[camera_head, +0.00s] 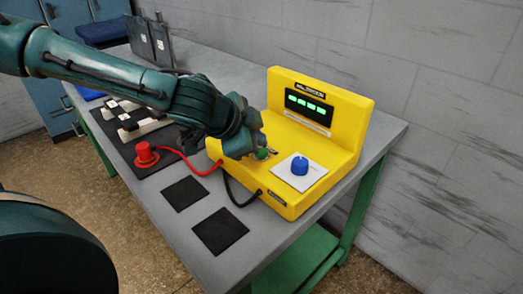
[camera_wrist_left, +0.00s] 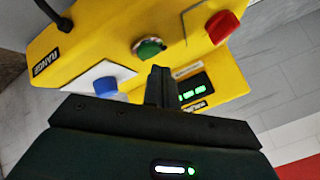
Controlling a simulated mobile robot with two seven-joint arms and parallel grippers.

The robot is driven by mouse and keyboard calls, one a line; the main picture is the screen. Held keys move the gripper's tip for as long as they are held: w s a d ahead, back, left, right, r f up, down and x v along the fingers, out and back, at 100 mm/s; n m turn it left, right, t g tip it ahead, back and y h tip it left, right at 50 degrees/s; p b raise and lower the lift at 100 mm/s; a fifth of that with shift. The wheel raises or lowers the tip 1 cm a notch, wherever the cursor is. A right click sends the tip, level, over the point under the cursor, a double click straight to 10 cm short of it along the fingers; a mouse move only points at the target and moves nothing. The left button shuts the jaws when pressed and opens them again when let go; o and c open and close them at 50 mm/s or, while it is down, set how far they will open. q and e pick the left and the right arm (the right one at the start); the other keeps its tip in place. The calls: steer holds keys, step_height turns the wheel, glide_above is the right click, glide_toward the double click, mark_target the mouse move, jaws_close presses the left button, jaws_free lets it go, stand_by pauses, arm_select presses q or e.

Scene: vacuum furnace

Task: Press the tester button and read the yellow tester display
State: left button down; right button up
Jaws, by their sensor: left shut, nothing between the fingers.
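The yellow tester (camera_head: 340,138) stands on the grey table. Its dark display (camera_head: 309,106) shows several lit green characters, too small to read. The green button (camera_head: 262,154) is on the tester's front deck, beside my left gripper (camera_head: 270,151). The left gripper's fingers are shut and empty. In the left wrist view the fingertips (camera_wrist_left: 160,70) appear close to the green button (camera_wrist_left: 149,48); I cannot tell whether they touch it. A blue knob (camera_head: 299,166) sits on a white plate to the right. A red knob (camera_wrist_left: 221,27) shows only in the left wrist view.
Two black pads (camera_head: 220,231) lie in front. Dark panels (camera_head: 150,42) stand at the back. The wall is close behind the tester.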

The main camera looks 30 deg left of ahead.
arm_select(q)
steer(key=shift+f, duration=0.15)
stand_by(0.8)
steer(key=shift+f+b, duration=0.3)
steer(key=shift+b, duration=0.2)
steer(key=shift+f+b, duration=0.4)
steer(key=shift+b, duration=0.05)
stand_by(0.3)
steer(key=shift+r, duration=0.1)
steer(key=shift+r+p, duration=0.7)
steer(key=shift+r, duration=0.05)
step_height(320, 180, up, 5)
steer(key=p, duration=0.4)
stand_by(0.3)
